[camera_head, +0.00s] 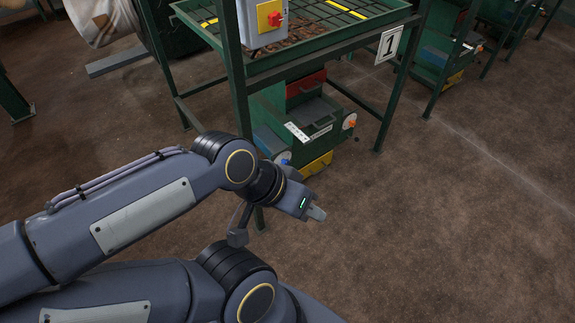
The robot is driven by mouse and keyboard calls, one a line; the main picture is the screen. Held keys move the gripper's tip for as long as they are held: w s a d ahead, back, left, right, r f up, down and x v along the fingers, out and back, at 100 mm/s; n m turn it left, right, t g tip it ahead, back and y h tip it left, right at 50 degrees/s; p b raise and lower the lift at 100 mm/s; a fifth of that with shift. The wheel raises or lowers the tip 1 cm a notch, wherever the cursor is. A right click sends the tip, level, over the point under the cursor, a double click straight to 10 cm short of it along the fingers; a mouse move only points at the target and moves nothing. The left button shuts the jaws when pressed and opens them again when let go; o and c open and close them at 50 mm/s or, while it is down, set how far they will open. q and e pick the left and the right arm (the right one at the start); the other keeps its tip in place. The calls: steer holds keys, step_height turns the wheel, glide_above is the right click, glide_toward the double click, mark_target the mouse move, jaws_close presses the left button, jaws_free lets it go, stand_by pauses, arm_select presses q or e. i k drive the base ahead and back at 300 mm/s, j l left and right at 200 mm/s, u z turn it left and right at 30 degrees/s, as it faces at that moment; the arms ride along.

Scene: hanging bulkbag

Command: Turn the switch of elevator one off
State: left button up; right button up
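The switch (275,18) is a red knob on a yellow plate, on the front of a grey box (250,27) at the top of the view. The box is fixed to a green metal frame beside a sign with the number 1 (389,45). The knob's exact setting is too small to tell. My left gripper (316,213) is below the box, in front of the frame's lower part, and well apart from the switch. Its fingertips are small and seen at an angle, so I cannot tell whether it is open. My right gripper is not in view.
A green frame leg (235,85) stands under the box. A green machine (315,125) with red, blue and yellow parts sits inside the frame. More green frames stand at the upper right. The brown floor (450,230) at the right is clear.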

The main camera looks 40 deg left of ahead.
mark_target(276, 19)
steer(key=u, duration=1.65)
